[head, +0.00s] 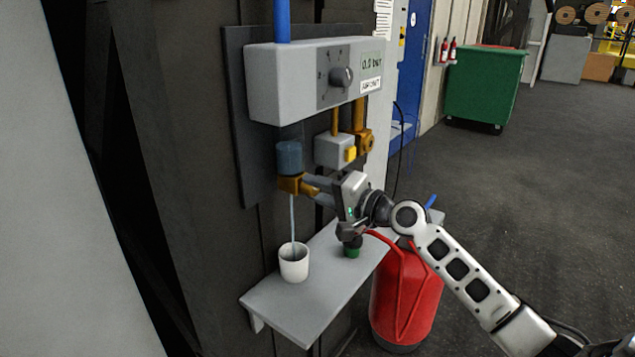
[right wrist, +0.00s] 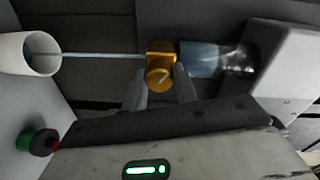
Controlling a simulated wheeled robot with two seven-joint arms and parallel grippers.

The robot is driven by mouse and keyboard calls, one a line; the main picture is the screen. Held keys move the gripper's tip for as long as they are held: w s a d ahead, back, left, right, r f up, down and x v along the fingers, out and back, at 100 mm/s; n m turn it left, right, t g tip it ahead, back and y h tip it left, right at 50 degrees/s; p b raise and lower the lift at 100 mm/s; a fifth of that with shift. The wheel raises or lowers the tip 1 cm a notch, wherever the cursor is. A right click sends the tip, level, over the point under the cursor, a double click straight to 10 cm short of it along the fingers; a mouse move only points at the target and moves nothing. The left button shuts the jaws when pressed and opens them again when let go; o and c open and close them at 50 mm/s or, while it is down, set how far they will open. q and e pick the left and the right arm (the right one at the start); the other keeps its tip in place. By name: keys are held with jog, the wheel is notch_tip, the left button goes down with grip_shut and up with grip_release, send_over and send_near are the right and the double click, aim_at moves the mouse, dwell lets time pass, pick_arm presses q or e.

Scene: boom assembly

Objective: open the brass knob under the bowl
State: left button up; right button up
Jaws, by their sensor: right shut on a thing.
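The bowl (head: 289,156) is a translucent blue cup-shaped part under the grey box. A brass fitting (head: 289,184) is directly beneath it. In the right wrist view the round brass knob (right wrist: 158,79) faces me, with the bowl (right wrist: 212,58) to its right. My right gripper (head: 312,188) has its fingers on both sides of the knob and is shut on it. A thin pale-blue line, like a stream of liquid, runs from the fitting into a white cup (head: 294,263). My left gripper is out of view.
The cup stands on a grey shelf (head: 300,317). A green-and-black object (head: 352,250) is also on it, near my right arm. A grey box (head: 310,80) with a dial is above. A red tank (head: 405,300) stands beside the shelf. Open floor is right.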

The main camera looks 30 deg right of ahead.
pick_arm(q)
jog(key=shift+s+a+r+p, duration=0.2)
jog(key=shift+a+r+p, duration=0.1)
jog(key=shift+p, duration=0.45)
pick_arm(e)
jog(key=shift+d+f+m+y, duration=0.1)
jog(key=shift+m+y, duration=0.3)
jog(key=shift+m, duration=7.8)
jog(key=o, duration=1)
jog(key=shift+s, duration=0.1)
pick_arm(q)
jog(key=b, duration=0.1)
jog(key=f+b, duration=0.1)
jog(key=b, duration=0.1)
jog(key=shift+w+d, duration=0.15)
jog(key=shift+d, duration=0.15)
pick_arm(e)
jog(key=v, duration=1.5)
jog(key=shift+s+d, duration=0.1)
jog(key=shift+s, duration=0.25)
